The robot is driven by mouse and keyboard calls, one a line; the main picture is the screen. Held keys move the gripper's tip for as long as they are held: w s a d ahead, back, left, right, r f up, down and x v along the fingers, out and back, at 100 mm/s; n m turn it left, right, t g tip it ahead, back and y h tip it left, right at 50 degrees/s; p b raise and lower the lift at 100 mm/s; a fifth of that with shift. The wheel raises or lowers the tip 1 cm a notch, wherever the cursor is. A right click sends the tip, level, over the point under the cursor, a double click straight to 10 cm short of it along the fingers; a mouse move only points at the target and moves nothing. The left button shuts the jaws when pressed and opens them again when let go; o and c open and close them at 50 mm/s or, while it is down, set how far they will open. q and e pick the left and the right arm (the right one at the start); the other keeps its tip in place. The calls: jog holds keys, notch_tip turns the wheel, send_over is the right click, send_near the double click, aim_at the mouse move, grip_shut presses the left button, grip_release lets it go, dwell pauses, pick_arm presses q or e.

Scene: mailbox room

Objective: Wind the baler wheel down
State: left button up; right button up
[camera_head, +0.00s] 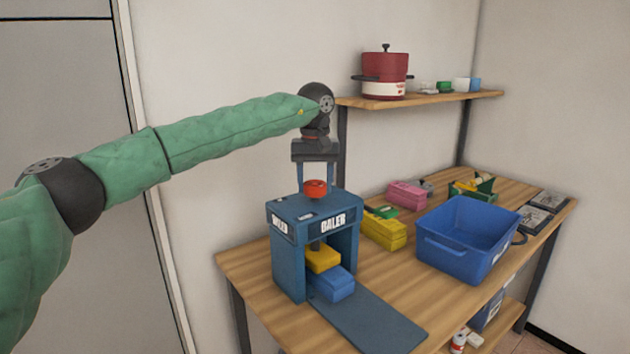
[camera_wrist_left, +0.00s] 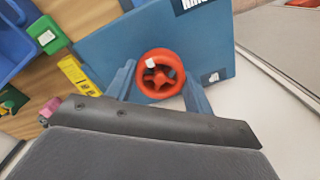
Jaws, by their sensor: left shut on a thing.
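The blue baler (camera_head: 290,240) stands on the wooden table in the head view. Its red wheel (camera_head: 315,189) is on top and also shows in the left wrist view (camera_wrist_left: 160,76). My left gripper (camera_head: 317,184) points straight down over the baler, with its fingers at the wheel. In the left wrist view its two blue-grey fingers reach either side of the wheel's near rim, and it is shut on the wheel. Under the baler's top, a yellow press block (camera_head: 323,258) sits above a blue bale (camera_head: 335,284). My right gripper is not in view.
A blue bin (camera_head: 468,238) stands right of the baler. Yellow blocks (camera_head: 384,231) and a pink block (camera_head: 406,195) lie behind. A blue plate (camera_head: 372,322) extends from the baler's front. A shelf (camera_head: 420,100) holds a red pot (camera_head: 385,76).

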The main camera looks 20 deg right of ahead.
pick_arm(q)
jog(key=m, duration=0.3)
jog(key=shift+r+m, duration=0.15)
jog(key=shift+m, duration=0.25)
jog(key=m, duration=0.4)
jog(key=shift+m+p, duration=0.3)
jog(key=shift+p, duration=0.1)
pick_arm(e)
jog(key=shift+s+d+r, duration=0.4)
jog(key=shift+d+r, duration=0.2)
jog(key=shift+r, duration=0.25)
pick_arm(q)
jog(key=shift+m, duration=0.3)
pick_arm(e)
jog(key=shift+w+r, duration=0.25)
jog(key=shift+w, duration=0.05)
